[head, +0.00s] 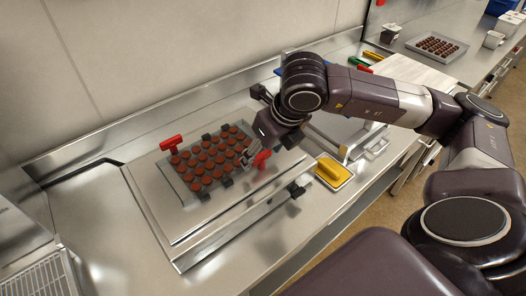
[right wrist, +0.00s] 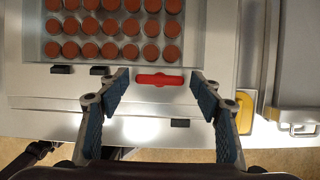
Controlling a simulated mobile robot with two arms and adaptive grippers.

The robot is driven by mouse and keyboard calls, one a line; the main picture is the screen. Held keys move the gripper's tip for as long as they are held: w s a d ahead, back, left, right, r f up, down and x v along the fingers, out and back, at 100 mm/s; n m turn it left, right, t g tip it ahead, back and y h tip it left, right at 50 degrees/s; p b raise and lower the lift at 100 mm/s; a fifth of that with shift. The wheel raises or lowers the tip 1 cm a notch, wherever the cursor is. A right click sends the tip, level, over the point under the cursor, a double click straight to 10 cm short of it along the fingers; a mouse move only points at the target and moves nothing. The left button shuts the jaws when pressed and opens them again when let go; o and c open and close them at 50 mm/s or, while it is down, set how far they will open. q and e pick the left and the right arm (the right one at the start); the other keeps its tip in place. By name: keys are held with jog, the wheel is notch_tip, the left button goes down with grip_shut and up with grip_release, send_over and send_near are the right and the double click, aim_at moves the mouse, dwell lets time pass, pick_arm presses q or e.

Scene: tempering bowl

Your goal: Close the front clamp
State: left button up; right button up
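The front clamp has a red handle (head: 262,158) at the front right edge of the steel plate, beside the mould of brown chocolates (head: 205,165). My right gripper (head: 246,156) is open close beside this handle and partly covers the scene there. In the right wrist view the red handle (right wrist: 160,80) appears crosswise between my two blue-padded fingertips (right wrist: 160,85), with a gap on each side. I cannot tell how far above the handle the fingertips are. A second red clamp handle (head: 171,143) stands at the back left of the mould. My left gripper is not in view.
Dark stops (head: 226,182) line the mould's edges. A yellow sponge-like block (head: 332,171) sits in a small tray right of the plate. The counter left of the plate (head: 100,210) is clear. Another tray of chocolates (head: 437,46) stands far back right.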

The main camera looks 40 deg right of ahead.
jog(key=c, duration=1)
jog(key=shift+o, duration=0.2)
jog(key=shift+w+f+n+b, duration=0.1)
jog(key=shift+f+n+b, duration=0.1)
jog(key=shift+n+b, duration=0.55)
jog(key=n+y+b, duration=0.1)
jog(key=n+b, duration=0.1)
jog(key=b, duration=0.1)
jog(key=shift+d, duration=0.1)
jog(key=n+g+y+b, duration=0.1)
jog(key=n+b, duration=0.1)
jog(key=n, duration=0.1)
jog(key=shift+r+n+y, duration=0.1)
jog(key=shift+n+y, duration=0.15)
jog(key=shift+y, duration=0.05)
jog(key=shift+w+d+n+g, duration=0.1)
jog(key=shift+n+g, duration=0.2)
jog(key=shift+n, duration=0.7)
jog(key=n+g+y, duration=0.1)
jog(key=n, duration=0.1)
jog(key=shift+r+n+b, duration=0.1)
jog(key=shift+n+b, duration=0.2)
jog(key=shift+b, duration=0.05)
jog(key=n+g, duration=0.1)
jog(key=n, duration=0.2)
jog(key=shift+w+n+y, duration=0.15)
jog(key=shift+n+y, duration=0.15)
jog(key=shift+n+g, duration=0.8)
jog(key=shift+n, duration=1.1)
